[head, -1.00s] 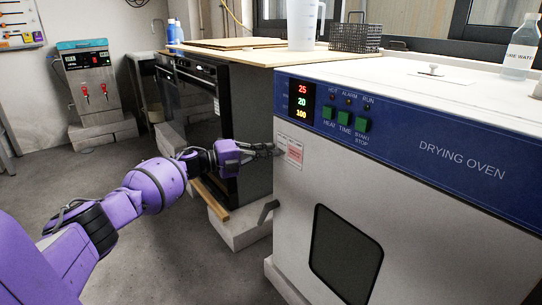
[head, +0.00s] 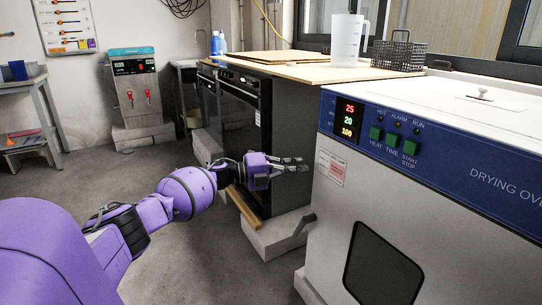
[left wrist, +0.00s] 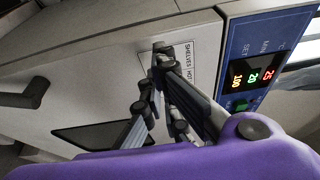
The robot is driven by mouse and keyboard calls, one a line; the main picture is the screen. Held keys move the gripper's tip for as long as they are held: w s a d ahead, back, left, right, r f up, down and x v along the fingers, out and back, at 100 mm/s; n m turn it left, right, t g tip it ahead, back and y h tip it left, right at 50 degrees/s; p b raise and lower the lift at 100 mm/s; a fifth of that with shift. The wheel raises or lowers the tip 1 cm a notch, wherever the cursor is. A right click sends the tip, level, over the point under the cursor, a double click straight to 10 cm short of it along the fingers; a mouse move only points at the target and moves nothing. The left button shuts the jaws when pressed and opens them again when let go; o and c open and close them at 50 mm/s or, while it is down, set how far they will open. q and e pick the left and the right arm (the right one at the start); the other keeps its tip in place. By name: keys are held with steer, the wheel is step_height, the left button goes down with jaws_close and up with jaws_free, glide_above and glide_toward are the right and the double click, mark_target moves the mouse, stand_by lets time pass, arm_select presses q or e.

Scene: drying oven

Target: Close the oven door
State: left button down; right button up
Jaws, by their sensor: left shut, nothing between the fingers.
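The drying oven (head: 450,165) stands at the right, white with a blue control panel (head: 385,142). Its white front door (head: 337,215) has a dark window (head: 383,265) and a dark handle (head: 304,224) low at the left edge. The door looks flush with the body; I see no gap. My left gripper (head: 303,165) is shut and empty, just left of the oven's front edge in the picture. In the left wrist view the fingers (left wrist: 158,78) show before the door (left wrist: 100,85) and its label, with the handle (left wrist: 28,95) at far left; contact is unclear. My right gripper is not in view.
A jug (head: 348,40) and a wire basket (head: 398,56) are on top. Grey floor lies clear at the left.

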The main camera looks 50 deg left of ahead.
arm_select(q)
steer(key=a+b, duration=0.4)
steer(key=a, duration=0.5)
steer(key=shift+w+a+f, duration=0.15)
steer(key=shift+a+f, duration=0.05)
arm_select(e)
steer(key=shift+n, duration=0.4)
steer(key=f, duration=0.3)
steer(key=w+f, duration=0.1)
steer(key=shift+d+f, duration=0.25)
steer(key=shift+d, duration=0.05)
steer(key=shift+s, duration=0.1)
